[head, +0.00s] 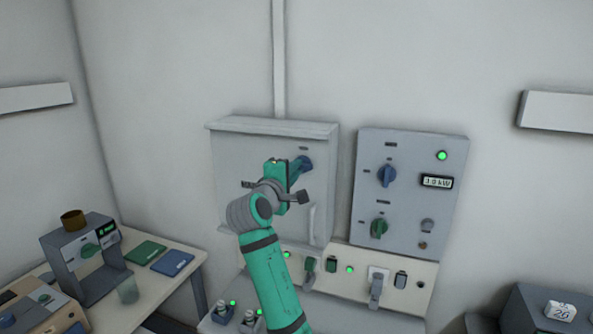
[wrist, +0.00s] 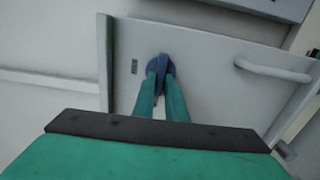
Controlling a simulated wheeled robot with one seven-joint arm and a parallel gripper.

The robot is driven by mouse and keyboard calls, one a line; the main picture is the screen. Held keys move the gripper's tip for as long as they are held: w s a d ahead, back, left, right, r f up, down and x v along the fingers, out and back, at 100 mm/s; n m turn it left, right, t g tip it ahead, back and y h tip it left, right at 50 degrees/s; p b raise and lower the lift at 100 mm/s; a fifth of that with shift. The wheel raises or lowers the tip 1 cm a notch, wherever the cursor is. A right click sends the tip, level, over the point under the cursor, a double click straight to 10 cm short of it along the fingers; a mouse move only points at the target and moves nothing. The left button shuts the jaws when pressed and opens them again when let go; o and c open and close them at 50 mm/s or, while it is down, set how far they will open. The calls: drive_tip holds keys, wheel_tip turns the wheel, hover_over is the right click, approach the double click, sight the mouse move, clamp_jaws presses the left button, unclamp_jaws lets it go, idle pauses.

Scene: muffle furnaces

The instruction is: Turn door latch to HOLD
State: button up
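The door latch is a blue rotary knob (head: 306,163) with a raised grip bar, on the upper right of a grey cabinet door (head: 230,160). The latch also shows in the wrist view (wrist: 161,62), where its bar stands roughly upright in the picture. My green gripper (wrist: 160,78) is at the latch, one finger on each side of the bar, and looks shut on it. The fingertips hide the lower part of the knob. In the head view, my gripper (head: 296,172) partly covers the door. The small dark labels by the latch are too small to read.
A pale door handle (wrist: 272,70) stands out from the door. A control panel (head: 405,200) with a blue knob, a green knob and a lit display hangs to the right. Below is a strip of switches (head: 385,265). A side table (head: 185,285) holds instruments at left.

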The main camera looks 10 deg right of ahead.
drive_tip(key=o, duration=0.4)
drive_tip(key=shift+d+f, duration=0.1)
drive_tip(key=shift+a, duration=0.25)
drive_tip(key=shift+s, duration=0.1)
drive_tip(key=v, duration=1)
drive_tip(key=shift+s+a, duration=0.15)
drive_tip(key=shift+s, duration=0.2)
